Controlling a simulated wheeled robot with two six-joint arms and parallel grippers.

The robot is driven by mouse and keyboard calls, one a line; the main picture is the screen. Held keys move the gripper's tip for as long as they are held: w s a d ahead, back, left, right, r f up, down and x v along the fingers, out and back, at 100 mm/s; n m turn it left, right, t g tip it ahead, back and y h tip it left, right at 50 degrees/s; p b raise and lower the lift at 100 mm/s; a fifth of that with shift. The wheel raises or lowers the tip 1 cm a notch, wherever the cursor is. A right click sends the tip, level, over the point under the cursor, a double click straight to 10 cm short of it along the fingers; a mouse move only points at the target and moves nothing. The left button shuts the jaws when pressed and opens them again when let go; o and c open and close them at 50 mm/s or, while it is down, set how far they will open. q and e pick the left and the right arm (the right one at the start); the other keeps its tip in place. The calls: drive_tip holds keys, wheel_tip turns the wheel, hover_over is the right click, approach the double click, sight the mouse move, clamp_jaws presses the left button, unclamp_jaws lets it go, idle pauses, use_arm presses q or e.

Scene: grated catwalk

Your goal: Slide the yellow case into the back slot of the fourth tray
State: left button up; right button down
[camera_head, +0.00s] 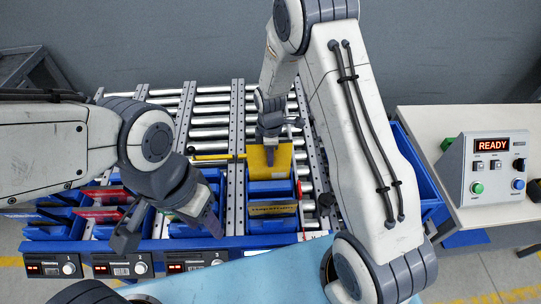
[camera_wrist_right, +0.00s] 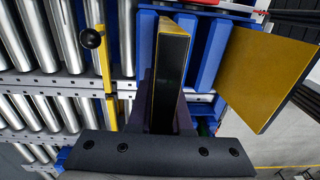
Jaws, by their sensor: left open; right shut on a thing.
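The yellow case (camera_head: 258,163) is upright at the back end of the fourth tray (camera_head: 250,208). In the right wrist view the held case (camera_wrist_right: 172,48) shows its dark edge beside blue tray walls. I cannot tell how deep it sits in the back slot. My right gripper (camera_head: 270,143) is shut on its upper edge; the gripper also shows in the wrist view (camera_wrist_right: 168,105). A second yellow case with a dark label (camera_head: 272,210) stands further forward in the tray. My left gripper (camera_head: 168,232) is open and empty over the front of the third tray (camera_head: 180,231).
Other blue trays (camera_head: 48,233) with red items stand to the left. Rollers (camera_head: 210,110) lie behind. A yellow bar (camera_head: 215,158) runs left of the case. A black knob (camera_wrist_right: 90,38) shows in the wrist view. A control box (camera_head: 490,168) reading READY sits on the right table.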

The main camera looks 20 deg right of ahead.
drive_tip(key=shift+f+b, duration=1.75)
drive_tip(key=shift+f, duration=0.85)
drive_tip(key=shift+c, duration=1.8)
unclamp_jaws()
wheel_tip(320, 180, up, 8)
drive_tip(key=p, duration=0.6)
